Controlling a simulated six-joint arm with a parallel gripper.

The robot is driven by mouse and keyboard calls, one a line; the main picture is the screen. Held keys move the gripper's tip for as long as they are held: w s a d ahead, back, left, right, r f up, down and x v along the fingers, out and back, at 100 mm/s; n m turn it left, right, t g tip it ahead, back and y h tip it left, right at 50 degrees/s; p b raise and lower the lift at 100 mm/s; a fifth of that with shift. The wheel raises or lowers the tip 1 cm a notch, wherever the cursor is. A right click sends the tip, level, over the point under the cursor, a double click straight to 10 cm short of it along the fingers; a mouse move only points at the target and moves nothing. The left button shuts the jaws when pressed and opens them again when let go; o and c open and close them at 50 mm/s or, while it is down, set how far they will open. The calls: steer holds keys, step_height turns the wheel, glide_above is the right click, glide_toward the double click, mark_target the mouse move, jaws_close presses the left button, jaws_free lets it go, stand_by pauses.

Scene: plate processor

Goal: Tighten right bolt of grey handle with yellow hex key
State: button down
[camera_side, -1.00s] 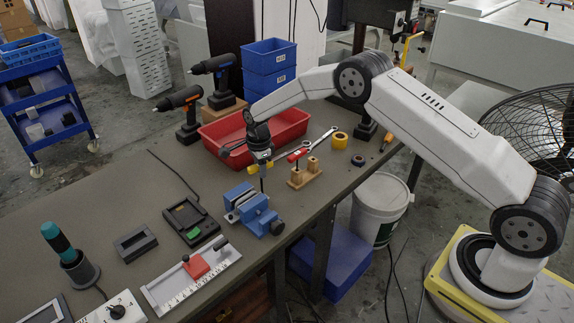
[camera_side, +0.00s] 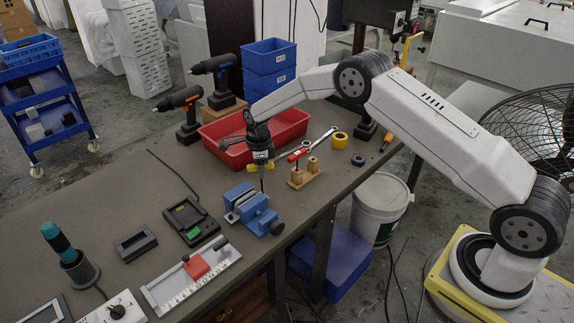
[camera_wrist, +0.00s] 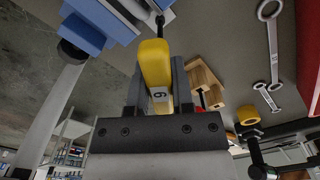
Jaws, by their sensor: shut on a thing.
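The yellow hex key is held upright with its T-shaped yellow handle (camera_side: 254,167) in my gripper (camera_side: 261,161). In the wrist view, the handle (camera_wrist: 155,64), marked 6, sits between the two dark fingers of my gripper (camera_wrist: 155,85). Its dark shaft (camera_side: 262,183) points down at the blue vise (camera_side: 262,219). The vise (camera_wrist: 100,22) also shows at the upper left of the wrist view. The shaft's lower end is at the vise's far right side; I cannot tell whether it sits in a bolt. The grey handle and its right bolt cannot be made out clearly.
A wooden block holder (camera_side: 303,178) with a red-handled tool stands just right of the vise. A red bin (camera_side: 285,126), wrenches (camera_side: 327,136) and a yellow roll (camera_side: 340,140) lie behind. A black tray (camera_side: 190,220) is left of the vise.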

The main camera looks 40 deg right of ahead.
steer(key=shift+m, duration=0.3)
steer(key=shift+m, duration=0.8)
steer(key=shift+m, duration=1)
steer(key=shift+m, duration=0.3)
steer(key=shift+m, duration=0.7)
steer(key=shift+r, duration=0.15)
steer(key=shift+r, duration=1.85)
